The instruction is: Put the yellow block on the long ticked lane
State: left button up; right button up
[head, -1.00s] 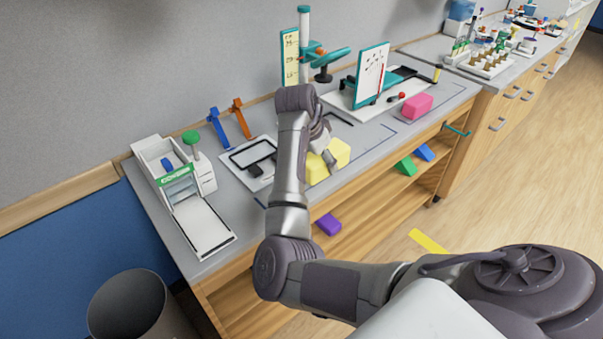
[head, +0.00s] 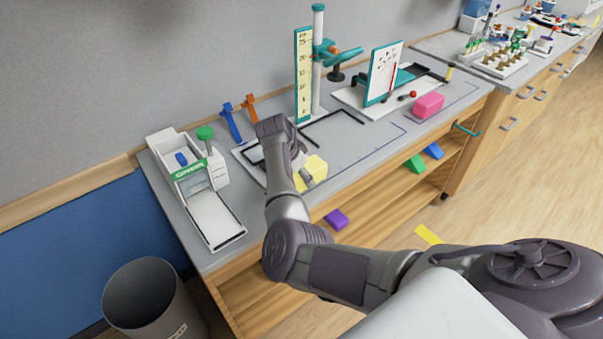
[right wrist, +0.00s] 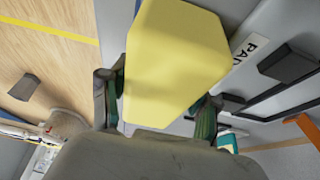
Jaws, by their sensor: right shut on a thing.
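The yellow block (head: 316,168) is held in my right gripper (head: 303,178), above the front part of the bench beside a black-framed pad. In the right wrist view the yellow block (right wrist: 175,60) fills the space between the two fingers of my right gripper (right wrist: 155,100), which press on its sides. A long lane (head: 368,153) marked by thin blue lines with small ticks runs along the bench to the right of the block. Its left end is hidden by the block and my arm. I cannot tell the block's height above the bench. My left gripper is out of view.
A white dispenser-like box with a ramp (head: 212,218) stands at the left. A ruler stand (head: 304,75) and whiteboard stand (head: 383,73) are behind. A pink block (head: 429,105) lies at the right. Purple (head: 337,219), green (head: 415,163) and blue (head: 433,150) pieces are on the shelf below.

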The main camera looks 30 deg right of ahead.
jog(key=shift+f, duration=0.1)
jog(key=o, duration=1)
jog(key=shift+c, duration=0.2)
jog(key=shift+r, duration=0.25)
jog(key=shift+a+r, duration=0.2)
jog(key=shift+r, duration=0.05)
jog(key=b+v, duration=0.3)
jog(key=v, duration=0.8)
jog(key=shift+r, duration=0.2)
jog(key=shift+f, duration=0.15)
